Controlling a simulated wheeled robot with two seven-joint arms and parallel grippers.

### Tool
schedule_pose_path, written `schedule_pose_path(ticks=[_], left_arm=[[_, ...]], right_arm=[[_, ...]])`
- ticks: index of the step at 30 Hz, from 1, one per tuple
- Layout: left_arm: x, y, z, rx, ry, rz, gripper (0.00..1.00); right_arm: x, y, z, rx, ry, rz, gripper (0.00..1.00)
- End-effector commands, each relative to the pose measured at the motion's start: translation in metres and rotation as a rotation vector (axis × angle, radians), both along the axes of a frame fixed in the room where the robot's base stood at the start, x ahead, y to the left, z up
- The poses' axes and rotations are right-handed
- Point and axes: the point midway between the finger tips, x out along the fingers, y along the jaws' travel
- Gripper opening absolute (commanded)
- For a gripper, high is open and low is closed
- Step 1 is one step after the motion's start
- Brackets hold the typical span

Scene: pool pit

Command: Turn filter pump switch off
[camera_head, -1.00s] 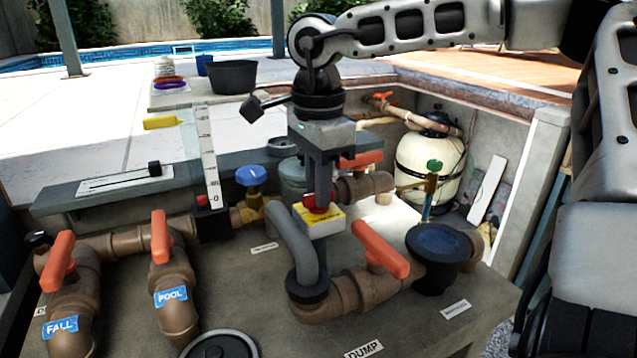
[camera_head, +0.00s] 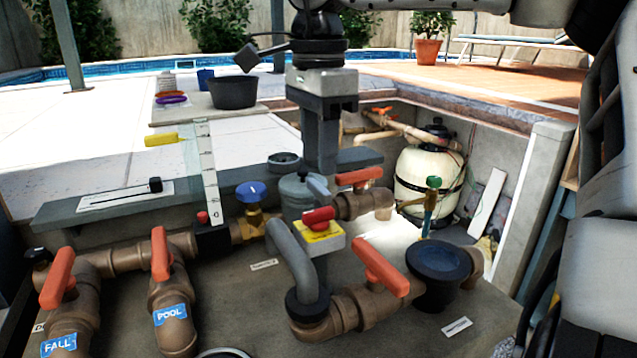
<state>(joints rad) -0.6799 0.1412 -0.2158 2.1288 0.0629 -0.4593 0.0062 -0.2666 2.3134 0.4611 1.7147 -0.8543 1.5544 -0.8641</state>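The filter pump switch is a red rotary knob (camera_head: 318,216) on a yellow plate (camera_head: 322,234), on a grey box beside the bent grey pipe. The knob lies crosswise, tilted slightly. My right gripper (camera_head: 319,182) points straight down in the head view, its fingertips just above and behind the knob, apart from it as far as I can see. The fingers overlap in this view, so their gap is hidden. My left gripper is not in view.
Orange-handled valves (camera_head: 377,265) stand on brown pipes around the switch. A blue-handled valve (camera_head: 251,192) is to its left. A dark-lidded pump pot (camera_head: 438,262) is at right, and a cream filter tank (camera_head: 426,178) stands behind. A dark bucket (camera_head: 233,92) sits on the ledge.

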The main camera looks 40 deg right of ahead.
Motion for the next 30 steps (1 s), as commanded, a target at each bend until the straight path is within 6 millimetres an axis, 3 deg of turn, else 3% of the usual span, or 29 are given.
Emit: schedule_pose_path(ticks=[1, 6, 12, 30], left_arm=[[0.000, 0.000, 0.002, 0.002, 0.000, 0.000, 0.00], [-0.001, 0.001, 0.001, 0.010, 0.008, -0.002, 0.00], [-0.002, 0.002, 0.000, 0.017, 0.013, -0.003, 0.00], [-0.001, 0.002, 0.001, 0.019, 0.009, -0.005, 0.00]], right_arm=[[0.001, 0.000, 0.015, -0.003, -0.005, -0.002, 0.36], [0.001, 0.000, 0.051, -0.001, -0.004, -0.002, 0.36], [0.000, 0.000, 0.073, -0.001, -0.002, -0.001, 0.36], [0.000, 0.000, 0.078, 0.000, -0.001, 0.001, 0.36]])
